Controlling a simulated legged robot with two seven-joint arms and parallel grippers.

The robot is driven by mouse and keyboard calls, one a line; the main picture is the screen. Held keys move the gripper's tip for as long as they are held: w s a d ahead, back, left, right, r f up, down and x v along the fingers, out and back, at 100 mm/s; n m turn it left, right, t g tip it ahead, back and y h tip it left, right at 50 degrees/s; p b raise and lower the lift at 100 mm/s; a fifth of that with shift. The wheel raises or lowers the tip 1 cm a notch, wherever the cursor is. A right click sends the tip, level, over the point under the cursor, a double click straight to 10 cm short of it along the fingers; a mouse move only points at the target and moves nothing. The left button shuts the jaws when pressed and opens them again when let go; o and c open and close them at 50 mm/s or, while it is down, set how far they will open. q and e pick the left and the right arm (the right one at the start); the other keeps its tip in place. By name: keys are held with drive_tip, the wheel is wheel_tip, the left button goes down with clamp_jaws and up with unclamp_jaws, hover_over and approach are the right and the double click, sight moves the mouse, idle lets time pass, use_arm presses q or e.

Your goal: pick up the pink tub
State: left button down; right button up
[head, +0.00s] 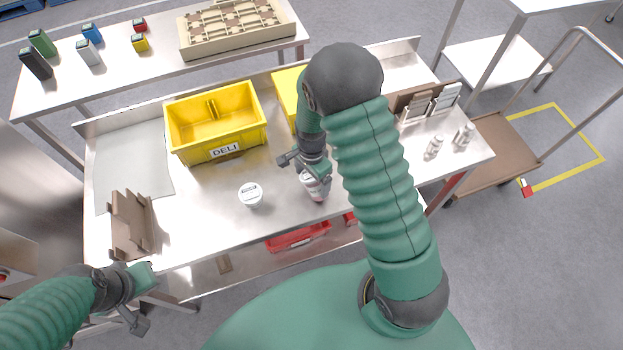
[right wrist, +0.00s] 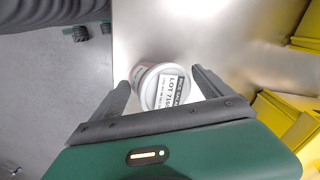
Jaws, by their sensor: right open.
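The pink tub (head: 318,193) stands on the steel table near its front edge, with a white lid and a pinkish side. In the right wrist view the tub (right wrist: 160,86) shows its white lid with a LOT label. My right gripper (head: 314,177) is open at the tub, with one finger on each side of it in the right wrist view (right wrist: 163,82); the gripper and arm hide part of the tub in the head view. A second white-lidded tub (head: 250,194) stands to its left. My left gripper (head: 137,297) is off the table's front left corner, its fingers unclear.
A yellow DELI crate (head: 217,153) stands behind the tubs, and another yellow crate (head: 285,82) is partly hidden by my right arm. A brown cardboard holder (head: 131,226) is at left. Two small white bottles (head: 435,146) stand at right. A red bin (head: 298,238) sits below.

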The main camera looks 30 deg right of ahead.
drive_tip(key=f, duration=0.1)
drive_tip(key=w+f, duration=0.1)
drive_tip(key=shift+w+f, duration=0.1)
drive_tip(key=shift+f, duration=0.3)
drive_tip(key=shift+d+f, duration=0.15)
drive_tip(key=shift+d, duration=0.15)
drive_tip(key=shift+c, duration=0.4)
drive_tip(key=shift+s+r, duration=0.2)
drive_tip(key=shift+c, duration=1.3)
drive_tip(key=shift+w+a, duration=0.15)
drive_tip(key=shift+a, duration=0.1)
drive_tip(key=c, duration=0.9)
use_arm(q)
drive_tip(key=shift+w+d+r, duration=0.2)
drive_tip(key=shift+d+r, duration=0.05)
use_arm(e)
drive_tip(key=shift+d, duration=0.1)
drive_tip(key=c, duration=0.4)
drive_tip(key=shift+o, duration=0.2)
drive_tip(key=shift+r, duration=0.1)
